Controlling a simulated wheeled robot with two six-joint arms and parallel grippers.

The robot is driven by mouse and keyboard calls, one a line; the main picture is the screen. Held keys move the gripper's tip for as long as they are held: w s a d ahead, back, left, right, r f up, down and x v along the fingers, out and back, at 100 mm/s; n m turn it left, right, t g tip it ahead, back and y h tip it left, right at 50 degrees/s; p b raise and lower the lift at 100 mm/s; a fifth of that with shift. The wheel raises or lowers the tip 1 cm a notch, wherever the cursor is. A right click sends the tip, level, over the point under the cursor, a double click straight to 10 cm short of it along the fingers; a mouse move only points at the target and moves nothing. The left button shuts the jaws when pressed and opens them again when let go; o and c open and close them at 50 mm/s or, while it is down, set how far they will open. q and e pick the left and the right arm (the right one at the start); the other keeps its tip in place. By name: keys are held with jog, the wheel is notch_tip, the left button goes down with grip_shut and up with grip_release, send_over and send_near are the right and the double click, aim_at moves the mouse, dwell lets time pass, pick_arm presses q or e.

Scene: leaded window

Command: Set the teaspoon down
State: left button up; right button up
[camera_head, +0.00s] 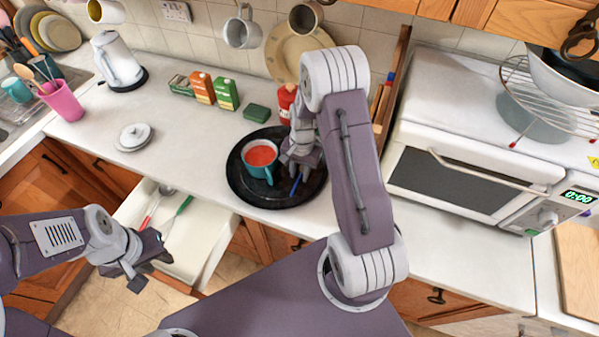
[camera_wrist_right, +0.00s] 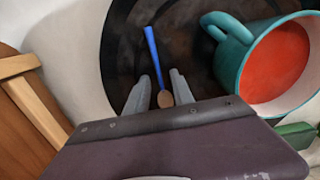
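The teaspoon (camera_wrist_right: 152,45) has a blue handle and a brownish bowl. It lies over the round black tray (camera_wrist_right: 118,85), beside a teal mug of red liquid (camera_wrist_right: 235,55). In the head view its blue handle (camera_head: 295,186) shows on the tray (camera_head: 245,188), right of the mug (camera_head: 258,172). My right gripper (camera_wrist_right: 161,90) is low over the tray. Its two fingers stand apart on either side of the spoon's bowl end, with gaps beside the spoon. My left gripper (camera_head: 150,268) is empty near the open drawer, its fingers apart.
The open drawer (camera_head: 210,235) holds utensils with red and green handles. Small cartons (camera_head: 214,92) and a red container (camera_head: 285,100) stand behind the tray. A microwave (camera_head: 470,150) stands at the right. The counter left of the tray is mostly clear around a small lidded white dish (camera_head: 134,136).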

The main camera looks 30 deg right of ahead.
jog(key=shift+r, duration=0.25)
notch_tip(320, 180, up, 12)
jog(key=s+a+f+n, duration=0.1)
jog(key=s+a+n, duration=0.2)
jog(key=s+n, duration=0.2)
jog(key=s+a+f+n+t+b, duration=0.1)
jog(key=s+a+n, duration=0.3)
jog(key=s, duration=0.3)
jog(key=shift+s+a+f+n, duration=0.25)
jog(key=shift+s+n, duration=0.05)
jog(key=shift+n, duration=0.1)
